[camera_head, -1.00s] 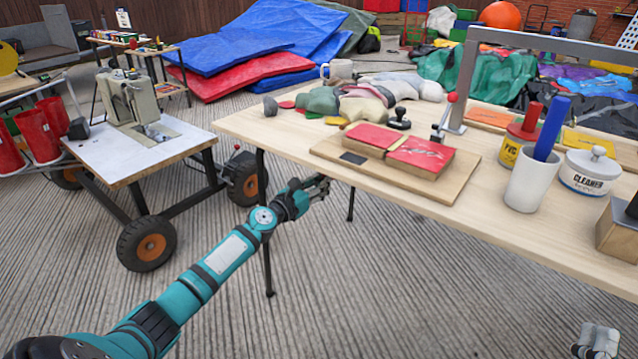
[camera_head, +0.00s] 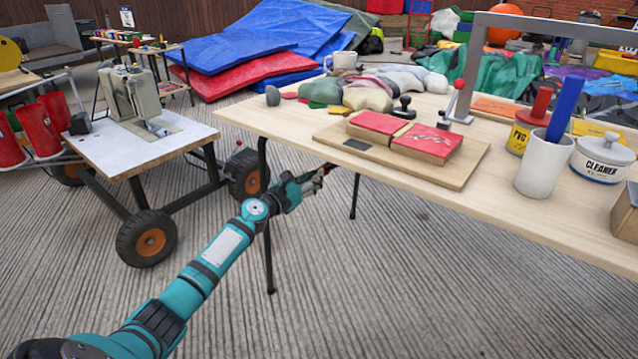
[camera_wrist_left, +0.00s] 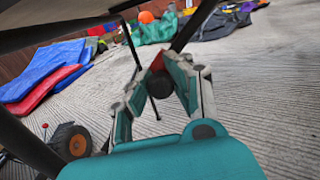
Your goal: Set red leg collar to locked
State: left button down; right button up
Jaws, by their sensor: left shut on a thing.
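My left gripper (camera_head: 324,171) reaches in under the front edge of the wooden table (camera_head: 250,117). In the left wrist view my left gripper (camera_wrist_left: 165,75) has its fingers closed around a small red part, the red leg collar (camera_wrist_left: 157,63), with a dark round piece just below it. A dark table leg (camera_wrist_left: 192,28) runs up and right from there. The collar's lock position cannot be told. In the head view the collar is hidden by the tabletop and gripper. My right gripper is not in view.
The tabletop underside (camera_wrist_left: 50,12) hangs close above the left wrist. Another thin dark leg (camera_head: 355,196) stands nearby. A wheeled cart (camera_head: 150,150) with a sewing machine is at left. On the table are a board with red pads, a white cup (camera_head: 542,165) and tins.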

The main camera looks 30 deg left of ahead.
pick_arm(q)
jog(key=shift+w+a+f+b, duration=0.1)
jog(key=shift+a+f+b, duration=0.6)
jog(key=shift+a+f, duration=0.45)
jog(key=shift+r, duration=0.1)
jog(key=shift+a, duration=0.1)
jog(key=c, duration=1.1)
grip_release()
